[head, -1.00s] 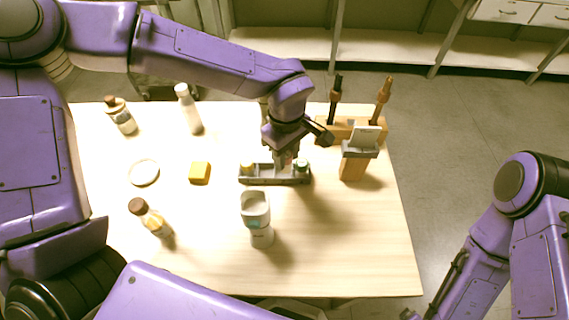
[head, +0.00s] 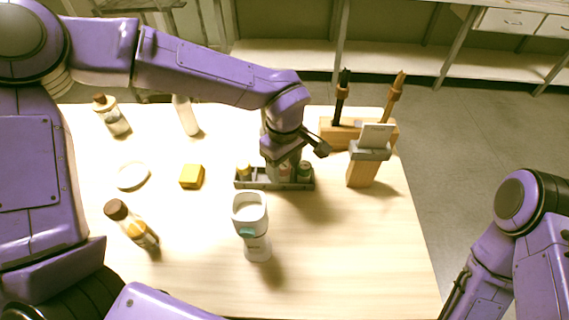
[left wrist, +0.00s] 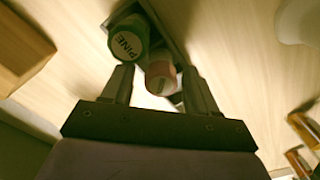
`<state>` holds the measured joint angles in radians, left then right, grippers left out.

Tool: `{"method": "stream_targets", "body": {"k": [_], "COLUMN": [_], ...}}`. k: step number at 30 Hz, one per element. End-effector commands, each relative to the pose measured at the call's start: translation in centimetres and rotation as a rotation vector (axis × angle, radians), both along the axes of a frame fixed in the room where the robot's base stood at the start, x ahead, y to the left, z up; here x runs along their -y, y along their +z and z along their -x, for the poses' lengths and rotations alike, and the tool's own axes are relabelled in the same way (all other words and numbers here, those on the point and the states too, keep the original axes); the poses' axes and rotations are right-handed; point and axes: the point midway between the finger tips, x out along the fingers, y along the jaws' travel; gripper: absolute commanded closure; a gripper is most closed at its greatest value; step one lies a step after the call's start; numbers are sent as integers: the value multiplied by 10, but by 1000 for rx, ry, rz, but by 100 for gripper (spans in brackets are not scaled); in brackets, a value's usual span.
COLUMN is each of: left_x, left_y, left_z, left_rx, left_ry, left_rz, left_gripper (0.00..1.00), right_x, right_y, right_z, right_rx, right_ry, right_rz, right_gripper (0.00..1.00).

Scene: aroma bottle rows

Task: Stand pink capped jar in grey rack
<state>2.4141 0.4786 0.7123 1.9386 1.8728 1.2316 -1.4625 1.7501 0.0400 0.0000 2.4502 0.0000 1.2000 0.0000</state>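The grey rack (head: 241,184) stands on the table, with a yellow-topped jar (head: 243,171) at its left end and a green-capped jar (head: 304,170) at its right end. The pink capped jar (head: 285,171) stands between them at the rack, partly hidden by my left gripper. In the left wrist view, the pink cap (left wrist: 160,76) lies between the fingers of my left gripper (left wrist: 158,80), with gaps beside it, so the gripper looks open. The green cap marked PINE (left wrist: 128,40) is close beside it. My right arm shows at the right; its gripper is out of view.
A white dispenser-like container (head: 253,230) stands in front of the rack. A yellow block (head: 192,176), a white ring-shaped dish (head: 133,176) and several bottles are at left. A wooden holder (head: 361,172) and tool stand (head: 338,133) are close at right. The front right table is clear.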

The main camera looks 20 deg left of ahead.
Motion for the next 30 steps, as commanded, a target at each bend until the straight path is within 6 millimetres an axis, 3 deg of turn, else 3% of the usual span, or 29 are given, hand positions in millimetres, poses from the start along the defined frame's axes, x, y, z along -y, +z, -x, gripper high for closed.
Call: {"method": "stream_targets", "body": {"k": [10,22,30], "left_x": [-1,-1,-1], "left_y": [5,99,125], "left_z": [0,-1,0], "left_rx": [4,4,1], "left_ry": [1,2,2], "left_rz": [-1,1,0], "left_gripper": [40,40,40], "right_x": [0,0,0], "right_y": [-2,8,10], "right_z": [0,0,0], "right_rx": [0,0,0], "right_ry": [0,0,0], "right_rz": [0,0,0], "right_gripper": [13,13,13]}}
